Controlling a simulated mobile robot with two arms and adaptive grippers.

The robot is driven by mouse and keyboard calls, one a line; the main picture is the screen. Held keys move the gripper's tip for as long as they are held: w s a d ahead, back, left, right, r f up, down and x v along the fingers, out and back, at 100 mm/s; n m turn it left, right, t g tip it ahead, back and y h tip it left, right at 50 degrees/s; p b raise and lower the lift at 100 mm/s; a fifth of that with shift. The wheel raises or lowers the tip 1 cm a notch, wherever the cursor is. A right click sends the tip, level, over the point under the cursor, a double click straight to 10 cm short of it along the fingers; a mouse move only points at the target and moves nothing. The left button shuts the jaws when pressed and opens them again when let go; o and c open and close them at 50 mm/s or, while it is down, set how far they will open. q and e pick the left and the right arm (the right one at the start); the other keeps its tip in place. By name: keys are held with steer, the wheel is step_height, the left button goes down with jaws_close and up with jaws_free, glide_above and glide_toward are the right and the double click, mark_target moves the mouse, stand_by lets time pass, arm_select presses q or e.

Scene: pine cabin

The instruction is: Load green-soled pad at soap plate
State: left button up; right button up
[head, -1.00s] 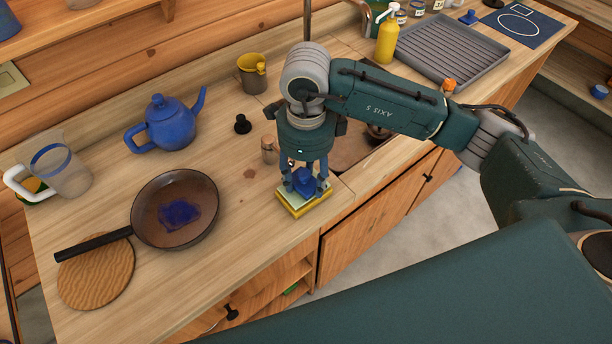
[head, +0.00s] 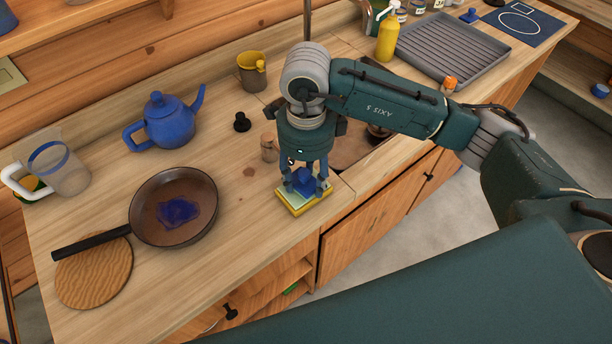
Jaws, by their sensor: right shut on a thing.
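A blue pad (head: 303,178) is between the fingers of my right gripper (head: 305,186), which is shut on it and points straight down. Its underside is hidden, so I cannot see the sole's colour. Directly below is the soap plate (head: 293,207), a small square yellow plate with a pale greenish top, near the counter's front edge. The pad is at or just above the plate's top; I cannot tell whether they touch. My left gripper is not in view.
A frying pan (head: 146,205) with a blue patch inside lies left, overlapping a round wooden board (head: 93,280). A blue teapot (head: 168,122), clear pitcher (head: 70,178), black knob (head: 242,122) and small wooden piece (head: 268,148) stand behind. A grey ribbed tray (head: 455,50) is at right.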

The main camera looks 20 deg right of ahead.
mark_target(309, 174)
steer(key=shift+f+b, duration=0.15)
steer(key=shift+b, duration=0.25)
stand_by(1.3)
steer(key=shift+r+p, duration=1.7)
steer(key=shift+r, duration=1.9)
steer(key=shift+s+d+r+n, duration=0.2)
steer(key=shift+d+n, duration=0.1)
steer(key=shift+n, duration=0.7)
steer(key=s+d+r+n, duration=0.1)
steer(key=s+d+n, duration=0.1)
steer(key=n, duration=0.9)
steer(key=s+d+r+n, duration=0.2)
steer(key=s+n, duration=0.3)
steer(key=n, duration=0.6)
steer(key=shift+s+d, duration=0.15)
steer(key=shift+d, duration=0.25)
